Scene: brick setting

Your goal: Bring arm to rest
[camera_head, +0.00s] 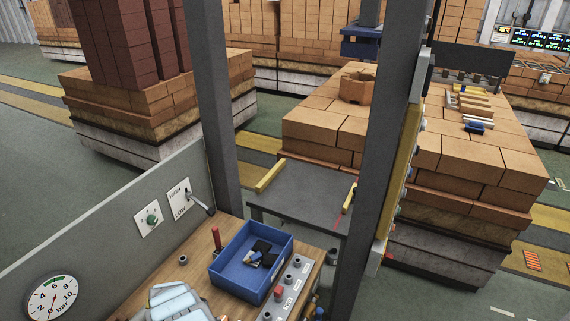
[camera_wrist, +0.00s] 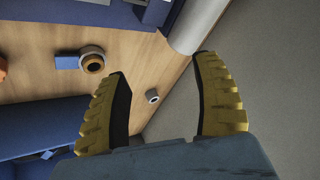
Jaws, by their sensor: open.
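My gripper (camera_wrist: 163,72) shows in the wrist view as two ridged yellow fingers spread wide apart. Nothing is between the fingers. They are over the edge of a wooden worktop (camera_wrist: 60,33), with a plain grey surface to the right. In the head view I cannot make out the gripper clearly. The same worktop (camera_head: 207,258) is at the bottom centre there.
A blue tray (camera_head: 232,282) with small dark parts stands on the worktop beside a strip of knobs (camera_head: 290,283). A lever (camera_head: 198,202) sticks out from the grey panel (camera_head: 110,228). Dark posts (camera_head: 213,90) rise nearby. A brick stack (camera_head: 455,150) stands right.

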